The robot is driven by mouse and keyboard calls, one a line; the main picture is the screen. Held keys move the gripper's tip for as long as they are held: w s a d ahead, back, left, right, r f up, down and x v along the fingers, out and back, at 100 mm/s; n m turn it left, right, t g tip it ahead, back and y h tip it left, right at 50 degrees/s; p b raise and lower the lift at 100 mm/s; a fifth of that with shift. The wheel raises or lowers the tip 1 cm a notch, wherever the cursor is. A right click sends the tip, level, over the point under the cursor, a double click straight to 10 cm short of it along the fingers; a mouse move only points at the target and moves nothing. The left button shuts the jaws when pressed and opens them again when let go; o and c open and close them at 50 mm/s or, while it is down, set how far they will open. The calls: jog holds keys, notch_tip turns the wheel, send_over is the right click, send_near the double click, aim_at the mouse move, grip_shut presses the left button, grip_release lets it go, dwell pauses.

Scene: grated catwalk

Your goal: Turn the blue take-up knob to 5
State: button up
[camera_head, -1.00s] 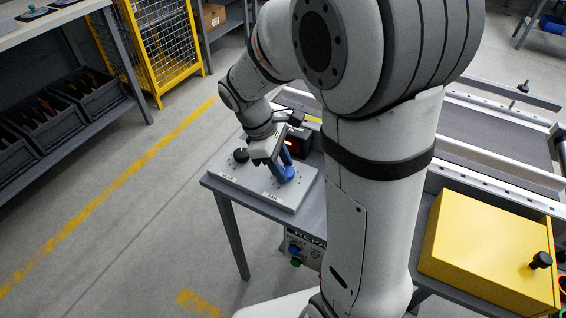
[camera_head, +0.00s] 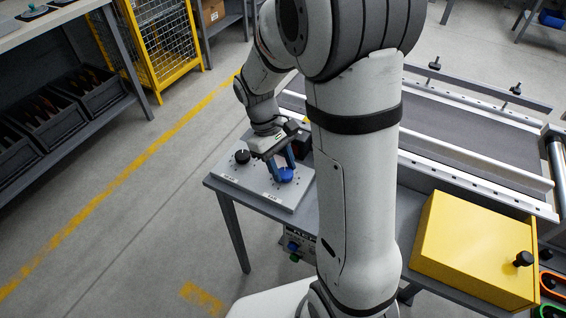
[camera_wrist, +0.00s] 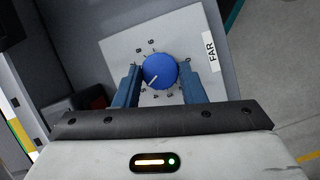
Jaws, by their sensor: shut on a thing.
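The blue take-up knob (camera_head: 286,175) stands on a light grey panel (camera_head: 232,177) on the table. My gripper (camera_head: 281,170) reaches down over it, with its two blue fingers on opposite sides of the knob. In the wrist view the gripper (camera_wrist: 158,80) is shut on the round blue knob (camera_wrist: 162,68). A white pointer line on the knob points to the lower left in that view. Small dial numbers ring the knob on the plate (camera_wrist: 120,52); those at the lower side are too small to read surely. A label reading FAR (camera_wrist: 211,53) is beside it.
A black knob (camera_head: 242,156) stands on the same panel, left of the blue one. A yellow box (camera_head: 473,250) with a black knob sits at right, before the conveyor (camera_head: 470,125). Open floor (camera_head: 130,215) lies left of the table.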

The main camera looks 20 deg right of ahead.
dwell(0.3)
jog(key=o, duration=1)
